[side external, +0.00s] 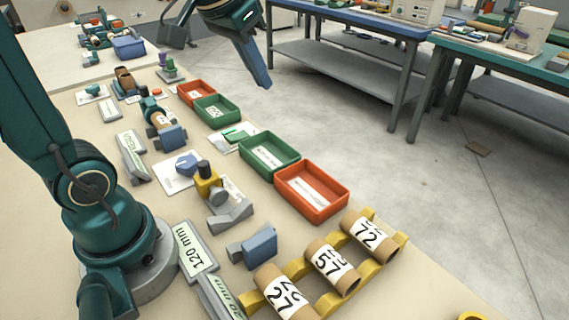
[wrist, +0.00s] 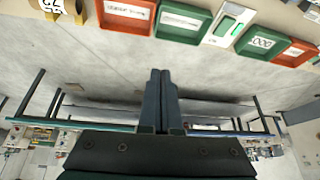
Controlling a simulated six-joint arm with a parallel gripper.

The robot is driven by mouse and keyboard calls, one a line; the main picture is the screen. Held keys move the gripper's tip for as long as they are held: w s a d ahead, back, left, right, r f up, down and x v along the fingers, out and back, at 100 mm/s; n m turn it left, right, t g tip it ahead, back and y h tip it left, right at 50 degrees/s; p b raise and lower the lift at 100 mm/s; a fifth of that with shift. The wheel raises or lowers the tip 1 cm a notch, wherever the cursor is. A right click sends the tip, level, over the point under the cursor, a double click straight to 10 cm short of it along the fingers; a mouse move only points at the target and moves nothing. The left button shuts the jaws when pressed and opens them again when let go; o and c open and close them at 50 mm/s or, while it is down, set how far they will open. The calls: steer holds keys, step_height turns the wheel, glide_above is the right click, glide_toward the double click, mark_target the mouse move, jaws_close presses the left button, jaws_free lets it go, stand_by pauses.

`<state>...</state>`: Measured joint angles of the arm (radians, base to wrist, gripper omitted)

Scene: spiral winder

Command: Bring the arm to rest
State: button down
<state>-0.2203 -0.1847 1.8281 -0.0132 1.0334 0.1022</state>
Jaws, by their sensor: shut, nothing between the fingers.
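My gripper (side external: 262,80) hangs at the top middle of the side view, out beyond the table's far edge and over the grey floor. Its blue-grey fingers point down and to the right. In the wrist view the two fingers of my gripper (wrist: 160,74) lie side by side, shut, with nothing between them. It touches nothing.
Orange (side external: 312,191) and green (side external: 270,155) trays line the table edge. A yellow rack (side external: 362,285) holds several numbered rolls (side external: 330,268). Plates marked 120 mm (side external: 194,248) lie by my base. Other benches (side external: 345,40) stand behind. The floor (side external: 430,200) between is open.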

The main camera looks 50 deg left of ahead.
steer(key=s+d+f, duration=0.3)
steer(key=s, duration=0.3)
steer(key=s+d+f+m+h, duration=0.1)
steer(key=s+d+f, duration=0.2)
steer(key=s, duration=0.2)
steer(key=shift+s+f, duration=0.25)
steer(key=shift+s, duration=0.1)
